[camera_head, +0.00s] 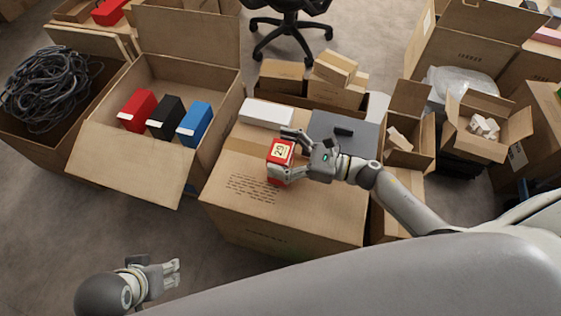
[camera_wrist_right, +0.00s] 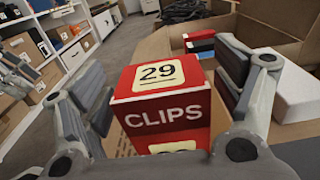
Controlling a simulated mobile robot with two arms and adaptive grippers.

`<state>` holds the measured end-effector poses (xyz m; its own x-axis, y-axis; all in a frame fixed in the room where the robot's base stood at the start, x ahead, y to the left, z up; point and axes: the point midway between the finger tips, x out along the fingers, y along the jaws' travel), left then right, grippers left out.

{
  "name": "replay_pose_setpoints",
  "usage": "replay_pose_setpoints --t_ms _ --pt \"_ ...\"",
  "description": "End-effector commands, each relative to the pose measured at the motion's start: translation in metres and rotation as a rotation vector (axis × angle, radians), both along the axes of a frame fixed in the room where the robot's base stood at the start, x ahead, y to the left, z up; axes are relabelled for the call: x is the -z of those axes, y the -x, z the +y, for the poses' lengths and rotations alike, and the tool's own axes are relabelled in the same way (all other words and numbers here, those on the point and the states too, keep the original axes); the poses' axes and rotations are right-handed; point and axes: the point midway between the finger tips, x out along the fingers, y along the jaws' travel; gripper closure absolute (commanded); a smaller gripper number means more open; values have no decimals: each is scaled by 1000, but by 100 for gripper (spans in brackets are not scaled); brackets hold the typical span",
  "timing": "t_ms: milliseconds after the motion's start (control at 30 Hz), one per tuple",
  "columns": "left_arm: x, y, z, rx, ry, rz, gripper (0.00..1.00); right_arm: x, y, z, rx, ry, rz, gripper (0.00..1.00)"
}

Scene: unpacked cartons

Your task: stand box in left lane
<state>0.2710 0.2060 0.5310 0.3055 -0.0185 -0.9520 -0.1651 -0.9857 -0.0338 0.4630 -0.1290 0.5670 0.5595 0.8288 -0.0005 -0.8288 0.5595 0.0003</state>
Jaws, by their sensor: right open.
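A red box (camera_head: 280,152) with a cream "29" label stands upright on the closed carton (camera_head: 240,190) in the middle of the head view. In the right wrist view the red box (camera_wrist_right: 165,105) reads "CLIPS" and sits between my fingers. My right gripper (camera_head: 284,155) is open around it, with a finger on either side; the wrist view shows gaps beside the box. My left gripper (camera_head: 176,273) is empty at the lower left over the floor, its fingers apart. An open carton (camera_head: 125,165) holds a red box (camera_head: 137,110), a black box (camera_head: 166,117) and a blue box (camera_head: 194,123).
A white box (camera_head: 266,112) and a grey flat panel (camera_head: 350,125) lie on the closed carton's far side. A carton of black cables (camera_head: 45,85) stands at the left. Small open cartons (camera_head: 405,140) stand at the right. Floor (camera_head: 50,240) is free at the lower left.

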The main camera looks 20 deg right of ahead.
Motion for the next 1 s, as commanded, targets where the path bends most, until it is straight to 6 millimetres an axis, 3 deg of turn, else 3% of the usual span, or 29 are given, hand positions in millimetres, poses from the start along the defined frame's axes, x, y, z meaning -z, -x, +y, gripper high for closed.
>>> replay_pose_setpoints --t_ms 200,800,1000 --pt "0 0 0 0 0 0 52 0 0 0 1 -1 1 16" --pt "0 0 0 0 0 0 52 -1 0 0 0 -1 -1 91" --pt "-1 0 0 0 0 0 52 -2 -1 0 0 -1 -1 91"
